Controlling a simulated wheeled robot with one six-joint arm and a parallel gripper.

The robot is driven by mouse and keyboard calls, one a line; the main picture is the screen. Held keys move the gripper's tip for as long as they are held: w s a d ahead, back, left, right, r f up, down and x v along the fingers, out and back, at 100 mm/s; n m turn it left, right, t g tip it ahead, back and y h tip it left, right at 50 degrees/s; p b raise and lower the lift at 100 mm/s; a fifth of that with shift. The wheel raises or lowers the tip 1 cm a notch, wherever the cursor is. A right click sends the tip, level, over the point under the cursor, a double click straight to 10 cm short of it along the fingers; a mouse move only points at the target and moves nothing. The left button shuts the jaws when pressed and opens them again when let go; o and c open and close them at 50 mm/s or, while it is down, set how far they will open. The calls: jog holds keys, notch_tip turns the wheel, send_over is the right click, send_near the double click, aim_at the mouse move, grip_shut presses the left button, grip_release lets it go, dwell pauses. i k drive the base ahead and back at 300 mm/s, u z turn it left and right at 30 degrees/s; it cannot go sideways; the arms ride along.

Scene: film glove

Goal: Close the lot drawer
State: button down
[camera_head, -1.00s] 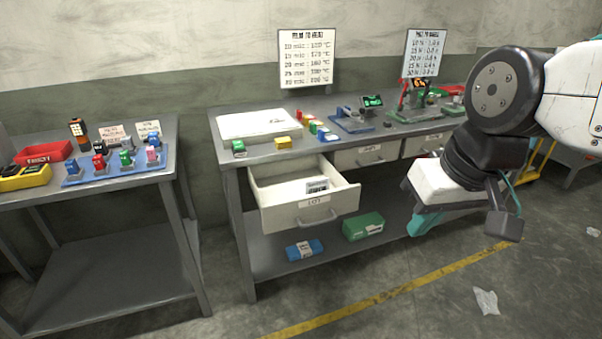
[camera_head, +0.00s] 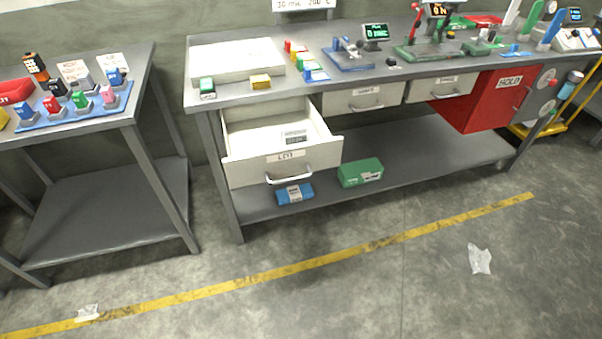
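The lot drawer (camera_head: 249,172) stands pulled out from the left end of the grey workbench (camera_head: 300,86). Its white front carries a "LOT" label and a metal bar handle (camera_head: 289,178). A small label or card with dark print (camera_head: 295,137) lies inside it; the rest of the drawer floor that shows is bare. My gripper and arm are not in this view now.
Two more drawers (camera_head: 352,99) to the right are shut, beside a red "HOLD" cabinet (camera_head: 483,103). Blue (camera_head: 294,194) and green (camera_head: 360,173) boxes lie on the lower shelf. A side table (camera_head: 100,130) stands left.

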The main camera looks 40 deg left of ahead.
aim_at(256, 153)
jog(key=z, duration=0.1)
jog(key=k, duration=0.9)
jog(key=u, duration=1.35)
jog(key=i, duration=0.5)
jog(key=z, duration=0.05)
